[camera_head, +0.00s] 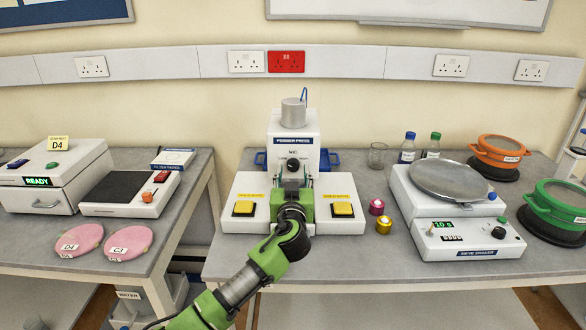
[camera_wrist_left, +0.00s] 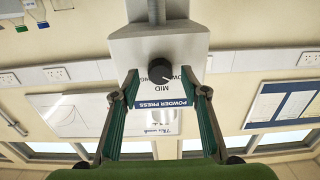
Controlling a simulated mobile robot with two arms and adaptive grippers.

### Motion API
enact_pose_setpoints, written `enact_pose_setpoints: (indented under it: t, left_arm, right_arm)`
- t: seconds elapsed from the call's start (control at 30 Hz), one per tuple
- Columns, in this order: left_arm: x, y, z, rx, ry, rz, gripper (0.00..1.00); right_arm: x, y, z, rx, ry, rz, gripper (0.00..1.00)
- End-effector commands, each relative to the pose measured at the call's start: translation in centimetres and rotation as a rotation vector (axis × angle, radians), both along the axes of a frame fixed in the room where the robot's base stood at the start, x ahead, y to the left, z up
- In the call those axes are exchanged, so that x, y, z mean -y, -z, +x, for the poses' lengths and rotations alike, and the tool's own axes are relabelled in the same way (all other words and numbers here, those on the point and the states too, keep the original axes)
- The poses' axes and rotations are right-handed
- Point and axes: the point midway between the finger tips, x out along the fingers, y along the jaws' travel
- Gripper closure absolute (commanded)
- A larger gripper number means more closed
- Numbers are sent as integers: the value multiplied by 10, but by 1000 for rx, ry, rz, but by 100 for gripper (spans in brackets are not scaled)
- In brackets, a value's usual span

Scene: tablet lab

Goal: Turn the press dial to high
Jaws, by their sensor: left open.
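The powder press (camera_head: 308,141) is a white machine at the middle of the bench, with a black dial (camera_head: 293,164) on its front below the blue "POWDER PRESS" label. The dial also shows in the left wrist view (camera_wrist_left: 161,71), where "MID" is printed beside it. My left gripper (camera_head: 293,183) is in front of the press, just below the dial in the head view. In the left wrist view its fingers (camera_wrist_left: 165,84) are apart, one on each side of the label, with the dial near the gap between their tips. Nothing is held. My right gripper is in neither view.
Yellow buttons (camera_head: 243,208) and (camera_head: 343,209) sit on the press base on both sides of my gripper. Pink and gold small cylinders (camera_head: 384,225) stand to the right, beside the sieve shaker (camera_head: 462,240).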

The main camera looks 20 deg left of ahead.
Motion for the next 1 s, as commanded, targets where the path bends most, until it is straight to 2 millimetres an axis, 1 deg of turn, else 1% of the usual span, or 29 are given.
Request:
enact_pose_setpoints:
  t: [0.1, 0.2, 0.5, 0.53, 0.57, 0.6, 0.67, 0.7, 1.0]
  left_arm:
    - [-3, -1, 8, -1, -1, 2, 59]
    - [-4, 0, 12, 0, 0, 1, 59]
    - [-4, 0, 13, 0, 0, 1, 59]
    - [-4, 0, 13, 0, 0, 1, 61]
    - [-4, 0, 13, 0, 0, 1, 69]
    - [-4, 0, 13, 0, 0, 1, 80]
    - [-4, 0, 13, 0, 0, 1, 95]
    - [-4, 0, 13, 0, 0, 1, 97]
    - [-4, 1, 13, -7, 0, 21, 97]
  right_arm:
    - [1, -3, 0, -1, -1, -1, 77]
    - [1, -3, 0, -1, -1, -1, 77]
    - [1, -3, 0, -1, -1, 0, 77]
    - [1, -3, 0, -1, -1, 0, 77]
    - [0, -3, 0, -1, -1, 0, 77]
    - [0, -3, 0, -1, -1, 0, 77]
    - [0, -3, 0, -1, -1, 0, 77]
    - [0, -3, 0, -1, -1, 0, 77]
    - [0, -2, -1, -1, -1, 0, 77]
